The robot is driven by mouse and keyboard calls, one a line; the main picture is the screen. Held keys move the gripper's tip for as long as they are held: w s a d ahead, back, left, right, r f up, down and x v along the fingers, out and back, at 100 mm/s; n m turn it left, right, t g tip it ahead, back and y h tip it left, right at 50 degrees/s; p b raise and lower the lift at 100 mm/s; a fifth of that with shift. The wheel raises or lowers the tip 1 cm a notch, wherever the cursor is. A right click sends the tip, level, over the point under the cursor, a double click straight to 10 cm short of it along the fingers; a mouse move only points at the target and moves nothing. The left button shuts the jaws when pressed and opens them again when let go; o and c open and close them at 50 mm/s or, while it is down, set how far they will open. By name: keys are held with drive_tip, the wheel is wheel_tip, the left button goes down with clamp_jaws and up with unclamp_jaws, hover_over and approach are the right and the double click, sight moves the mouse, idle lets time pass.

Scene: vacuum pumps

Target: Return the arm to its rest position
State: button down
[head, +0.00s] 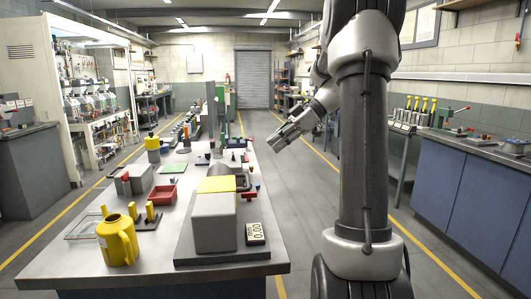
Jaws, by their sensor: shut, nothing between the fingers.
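My arm stands upright at the right of the head view, in front of the aisle. My gripper (277,144) reaches left from it and points down to the left. It is shut and holds nothing. It hangs in the air by the right edge of the long grey workbench (200,263), apart from the things on it.
The bench holds a yellow jug (118,243), a grey block with a yellow top (214,221), a small meter (255,234) and a red tray (161,194). A blue-fronted counter (455,190) stands at the right. The floor aisle (300,190) between them is clear.

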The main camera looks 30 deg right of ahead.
drive_tip(key=s+d+f+m+g+h, duration=0.1)
drive_tip(key=s+d+f+m+h, duration=0.2)
drive_tip(key=s+f+m, duration=0.65)
drive_tip(key=s+a+r+m+h, duration=0.2)
drive_tip(key=s+a+h, duration=0.1)
drive_tip(key=s+a, duration=0.2)
drive_tip(key=s+a+r+m+t+h, duration=0.1)
drive_tip(key=s+a+r+m+h, duration=0.1)
drive_tip(key=s+a, duration=0.3)
drive_tip(key=shift+s+a+r+t+h, duration=0.3)
drive_tip(key=shift+s+r+h, duration=0.35)
drive_tip(key=shift+s, duration=1.75)
